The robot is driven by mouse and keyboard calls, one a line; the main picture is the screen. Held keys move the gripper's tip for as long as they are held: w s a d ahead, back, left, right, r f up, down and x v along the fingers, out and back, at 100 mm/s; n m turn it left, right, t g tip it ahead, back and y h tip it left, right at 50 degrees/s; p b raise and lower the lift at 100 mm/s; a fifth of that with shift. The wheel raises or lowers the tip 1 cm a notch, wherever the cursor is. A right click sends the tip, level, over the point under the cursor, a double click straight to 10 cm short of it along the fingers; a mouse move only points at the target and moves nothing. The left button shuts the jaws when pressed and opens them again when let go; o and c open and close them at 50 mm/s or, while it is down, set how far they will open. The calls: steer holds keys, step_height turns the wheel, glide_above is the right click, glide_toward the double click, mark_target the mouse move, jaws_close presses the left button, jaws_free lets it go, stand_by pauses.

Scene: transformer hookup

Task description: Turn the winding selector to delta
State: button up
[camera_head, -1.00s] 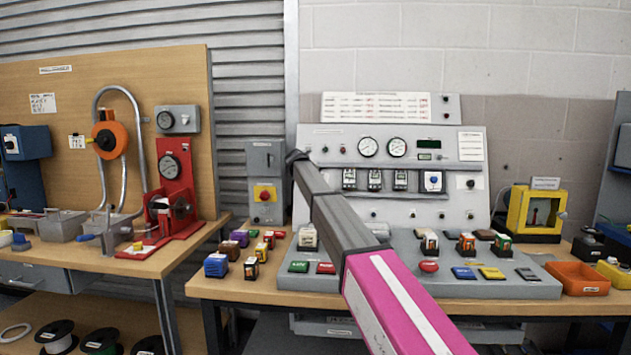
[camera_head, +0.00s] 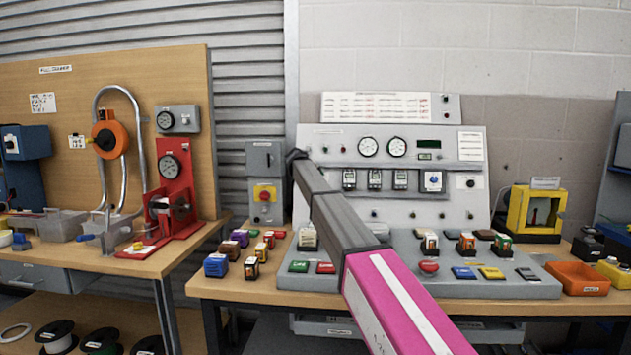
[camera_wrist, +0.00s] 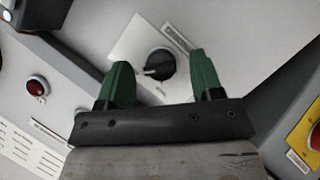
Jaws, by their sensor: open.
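A black rotary knob (camera_wrist: 159,66) sits on a white plate (camera_wrist: 128,50) on a grey panel in the wrist view; I take it to be the winding selector. Its label is too blurred to read. My gripper (camera_wrist: 158,75) is open, with one green finger on each side of the knob in the picture. Gaps show between the knob and both fingers. I cannot tell the depth between the fingertips and the panel. In the head view my arm stretches up across the console (camera_head: 320,140), and the gripper's fingers cannot be made out.
A red round button or lamp (camera_wrist: 37,88) is left of the knob in the wrist view. A yellow part with red (camera_wrist: 306,136) is at the right edge. In the head view, several small blocks stand on the bench left of my arm, and an orange tray (camera_head: 578,279) is at the right.

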steer(key=v, duration=1)
steer(key=shift+s+a, duration=0.1)
